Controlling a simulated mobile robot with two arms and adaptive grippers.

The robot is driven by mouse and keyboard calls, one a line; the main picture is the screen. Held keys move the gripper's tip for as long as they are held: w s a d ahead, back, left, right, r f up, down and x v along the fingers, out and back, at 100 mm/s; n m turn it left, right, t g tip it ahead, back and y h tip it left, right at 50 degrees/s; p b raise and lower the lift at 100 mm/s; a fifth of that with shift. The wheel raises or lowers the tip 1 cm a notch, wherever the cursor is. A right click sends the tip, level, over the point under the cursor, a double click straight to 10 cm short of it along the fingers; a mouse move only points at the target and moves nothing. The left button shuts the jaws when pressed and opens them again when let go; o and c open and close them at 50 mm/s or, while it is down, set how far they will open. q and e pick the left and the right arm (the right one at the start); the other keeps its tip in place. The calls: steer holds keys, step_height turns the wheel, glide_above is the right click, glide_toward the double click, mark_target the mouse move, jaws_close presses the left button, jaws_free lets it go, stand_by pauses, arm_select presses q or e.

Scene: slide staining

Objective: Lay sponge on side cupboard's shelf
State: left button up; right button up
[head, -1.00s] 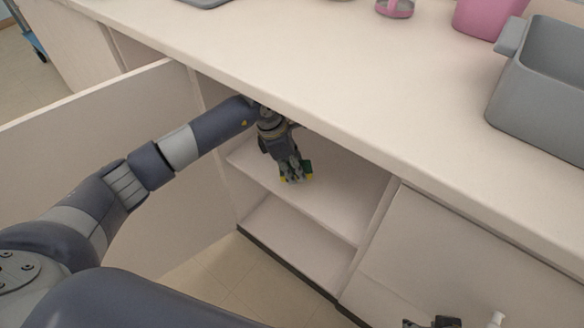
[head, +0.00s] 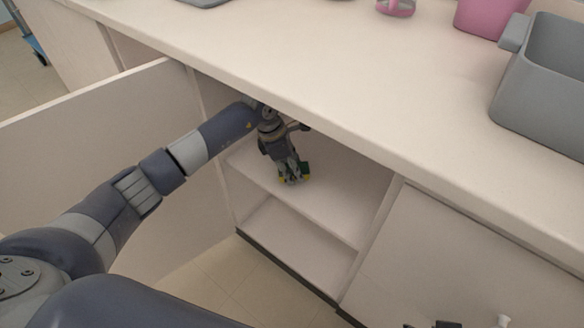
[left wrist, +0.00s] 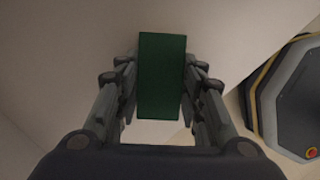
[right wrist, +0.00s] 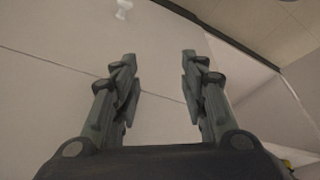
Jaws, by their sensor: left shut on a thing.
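The sponge shows its green face in the left wrist view (left wrist: 162,76), between the two fingers of my left gripper (left wrist: 161,88). In the head view the left gripper (head: 292,178) reaches into the open side cupboard, low over its upper shelf (head: 335,205), shut on the sponge (head: 306,171). My right gripper (right wrist: 158,85) is open and empty in the right wrist view, facing a pale cupboard front.
The cupboard door (head: 120,150) stands open at the left. The countertop (head: 330,75) overhangs the opening. A lower compartment (head: 285,240) is empty. A grey bin (head: 545,90) and a pink container (head: 485,15) stand on the counter. The shelf right of the gripper is clear.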

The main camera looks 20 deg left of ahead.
arm_select(q)
steer(key=shift+f, duration=0.1)
steer(key=o, duration=0.8)
arm_select(e)
steer(key=shift+w, duration=0.3)
steer(key=shift+r, duration=0.1)
